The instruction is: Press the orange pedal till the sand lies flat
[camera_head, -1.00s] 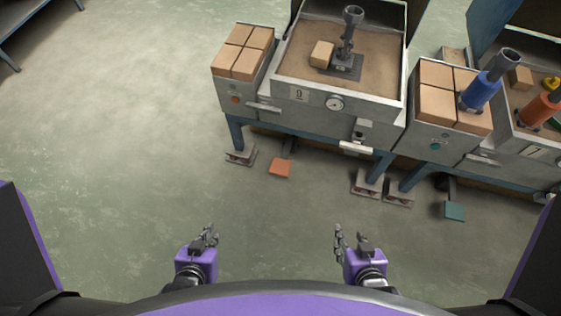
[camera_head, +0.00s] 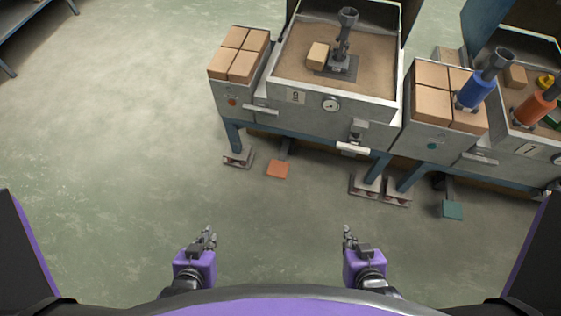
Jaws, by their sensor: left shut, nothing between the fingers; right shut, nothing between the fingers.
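The orange pedal (camera_head: 277,170) sits low at the floor, under the front of the left workstation. The sand (camera_head: 375,78) fills the open box (camera_head: 375,106) on top of that station. A tan block and a dark metal post on a plate stand in the sand. From here I cannot tell how level the sand is. My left gripper (camera_head: 210,232) is shut and empty, in front of and left of the pedal, well apart from it. My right gripper (camera_head: 347,231) is shut and empty, to the right of the pedal and also apart from it.
Stacked tan blocks (camera_head: 243,64) sit left of the sand box. Station feet (camera_head: 238,158) flank the orange pedal. Open floor lies left and in front.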

